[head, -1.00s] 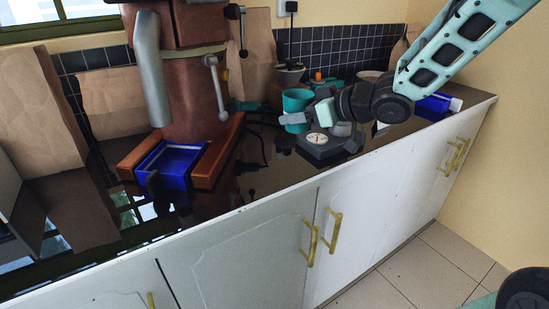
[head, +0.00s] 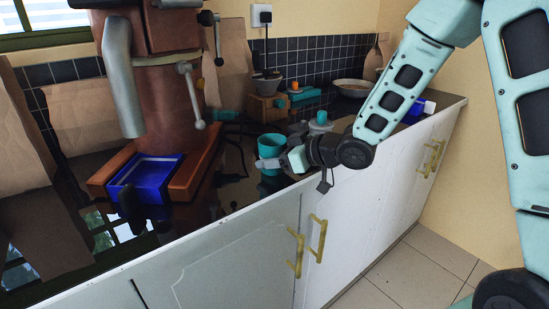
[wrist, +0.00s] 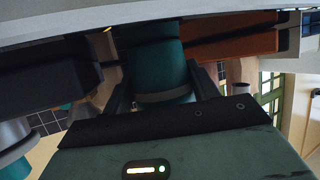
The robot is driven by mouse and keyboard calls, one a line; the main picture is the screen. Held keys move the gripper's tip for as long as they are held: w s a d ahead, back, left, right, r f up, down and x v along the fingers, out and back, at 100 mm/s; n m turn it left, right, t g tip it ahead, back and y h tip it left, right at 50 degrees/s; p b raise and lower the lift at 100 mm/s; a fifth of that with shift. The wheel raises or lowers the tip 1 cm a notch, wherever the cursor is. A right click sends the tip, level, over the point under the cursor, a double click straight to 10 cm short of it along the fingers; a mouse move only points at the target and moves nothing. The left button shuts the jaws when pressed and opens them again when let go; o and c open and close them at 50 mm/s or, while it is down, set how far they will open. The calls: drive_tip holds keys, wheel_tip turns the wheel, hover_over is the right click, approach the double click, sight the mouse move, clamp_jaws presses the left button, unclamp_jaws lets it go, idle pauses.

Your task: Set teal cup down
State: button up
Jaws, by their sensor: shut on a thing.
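The teal cup (head: 271,146) is upright over the dark countertop, near its front edge, in the middle of the head view. My gripper (head: 276,161) reaches it from the right and is shut on it, with a pale finger across the cup's near side. In the wrist view the teal cup (wrist: 155,62) sits between the two dark fingers of my gripper (wrist: 162,88). The cup's base is partly hidden by the finger, and I cannot tell whether it touches the counter.
A brown coffee machine with a blue tray (head: 148,176) stands to the left. A pale bowl (head: 352,87) is at the back right. Dark counter between machine and cup looks mostly clear.

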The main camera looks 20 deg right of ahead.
drive_tip(key=shift+f, duration=0.1)
drive_tip(key=o, duration=1)
drive_tip(key=shift+r, duration=0.2)
drive_tip(key=p+v, duration=0.2)
drive_tip(key=v, duration=1)
drive_tip(key=s+a+f+g+h, duration=0.3)
drive_tip(key=s+a+h, duration=0.15)
drive_tip(key=a, duration=0.25)
drive_tip(key=s+a+g+h, duration=0.1)
drive_tip(key=s+a+g, duration=0.1)
drive_tip(key=s, duration=0.5)
drive_tip(key=s+a+g+h, duration=0.1)
drive_tip(key=s+a+g, duration=0.1)
drive_tip(key=s, duration=0.4)
drive_tip(key=s+a+g+h, duration=0.1)
drive_tip(key=s+a+g, duration=0.1)
drive_tip(key=s, duration=0.5)
drive_tip(key=shift+s+a+r+m+g+h, duration=0.25)
drive_tip(key=shift+s+m+g+h, duration=0.1)
drive_tip(key=shift+g, duration=0.25)
